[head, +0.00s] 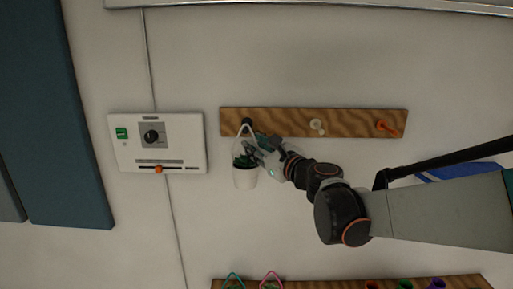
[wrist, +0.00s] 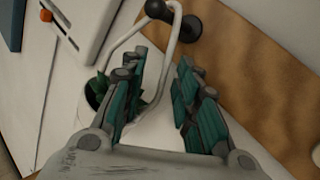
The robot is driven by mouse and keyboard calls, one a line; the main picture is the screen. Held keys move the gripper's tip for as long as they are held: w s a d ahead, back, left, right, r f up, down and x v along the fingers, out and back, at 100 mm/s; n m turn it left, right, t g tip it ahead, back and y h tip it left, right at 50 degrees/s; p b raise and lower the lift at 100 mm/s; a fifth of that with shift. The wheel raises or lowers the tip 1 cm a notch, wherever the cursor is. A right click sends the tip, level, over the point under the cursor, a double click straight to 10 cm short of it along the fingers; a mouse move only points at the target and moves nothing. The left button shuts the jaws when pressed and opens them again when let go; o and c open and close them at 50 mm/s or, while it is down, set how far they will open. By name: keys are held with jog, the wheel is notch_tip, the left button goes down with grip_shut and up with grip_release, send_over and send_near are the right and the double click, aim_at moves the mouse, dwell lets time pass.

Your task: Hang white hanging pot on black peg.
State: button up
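The white hanging pot (head: 245,179), with a green plant, is upright against the wall below the black peg (head: 247,121). Its white wire handle (wrist: 172,48) rises to the black peg (wrist: 189,29) in the wrist view. The top of the handle crosses the peg between its round tip and its base, so the loop appears to hang there. My gripper (head: 257,151) is beside the handle, just right of and above the pot. In the wrist view its fingers (wrist: 158,98) are apart, with the handle's right side showing between them. The fingers partly hide the pot (wrist: 150,133).
The wooden rail (head: 355,123) also carries a cream peg (head: 317,125) and an orange peg (head: 387,127), both empty. A white control panel (head: 185,145) is on the wall to the left. A lower rail (head: 320,284) with several coloured items runs along the bottom.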

jog(key=shift+d, duration=0.1)
jog(key=v, duration=1.1)
jog(key=s+d+f+m+h+b, duration=0.5)
jog(key=d+f+m+b, duration=0.45)
jog(key=m, duration=0.55)
jog(key=s+d+f+m+h+b, duration=0.2)
jog(key=d+f+m+h+b, duration=0.7)
jog(key=m, duration=0.6)
jog(key=s+a+f+m+g+y+b, duration=0.1)
jog(key=s+f+m+b, duration=0.3)
jog(key=f, duration=0.6)
jog(key=s+a+f+m+g+y+b, duration=0.1)
jog(key=s+a+f+m+g+b, duration=0.1)
jog(key=s+f+m+g+b, duration=0.2)
jog(key=s+a+f+m+g+y+b, duration=0.2)
jog(key=s+f+m+b, duration=0.3)
jog(key=f, duration=1)
jog(key=s+m+g, duration=0.1)
jog(key=s+m, duration=0.2)
jog(key=s, duration=0.1)
jog(key=shift+a+f+m, duration=0.3)
jog(key=shift+f, duration=0.05)
